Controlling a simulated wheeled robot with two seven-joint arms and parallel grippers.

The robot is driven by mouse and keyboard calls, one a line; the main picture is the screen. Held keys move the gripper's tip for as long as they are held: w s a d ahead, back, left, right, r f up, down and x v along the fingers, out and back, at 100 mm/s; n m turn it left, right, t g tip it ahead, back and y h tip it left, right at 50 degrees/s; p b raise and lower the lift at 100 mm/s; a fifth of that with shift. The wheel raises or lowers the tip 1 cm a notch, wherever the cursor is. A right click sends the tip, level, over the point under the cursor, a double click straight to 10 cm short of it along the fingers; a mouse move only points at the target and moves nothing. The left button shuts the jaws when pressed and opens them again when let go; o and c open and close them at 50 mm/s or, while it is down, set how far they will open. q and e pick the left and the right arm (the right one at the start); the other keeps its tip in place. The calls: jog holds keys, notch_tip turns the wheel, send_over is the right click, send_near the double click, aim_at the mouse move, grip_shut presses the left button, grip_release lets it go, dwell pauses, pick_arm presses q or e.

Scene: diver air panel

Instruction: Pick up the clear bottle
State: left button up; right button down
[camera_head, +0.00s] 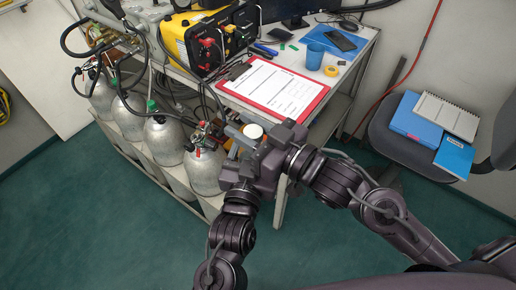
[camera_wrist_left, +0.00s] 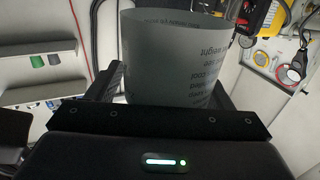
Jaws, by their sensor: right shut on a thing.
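Both my grippers meet in the head view beside the bench's front left corner. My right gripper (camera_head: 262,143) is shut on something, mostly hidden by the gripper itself. A round white top (camera_head: 252,131) shows right there, probably the bottle's. In the left wrist view a translucent grey cylinder with printed text (camera_wrist_left: 165,60), seemingly the clear bottle, stands upright between the dark fingers of my left gripper (camera_wrist_left: 168,95). Whether those fingers press on it I cannot tell. In the head view my left gripper (camera_head: 240,172) is partly covered by the right one.
Several grey cylinders with valves and hoses (camera_head: 165,138) stand at left. A chair with blue folders (camera_head: 417,120) is at right. The green floor ahead is open.

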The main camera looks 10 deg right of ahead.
pick_arm(q)
jog(key=c, duration=0.9)
pick_arm(e)
jog(key=shift+s+a, duration=0.1)
jog(key=shift+a, duration=0.05)
jog(key=c, duration=1)
grip_release()
jog(key=shift+c, duration=0.2)
pick_arm(q)
jog(key=shift+o, duration=0.2)
pick_arm(e)
jog(key=shift+o, duration=0.5)
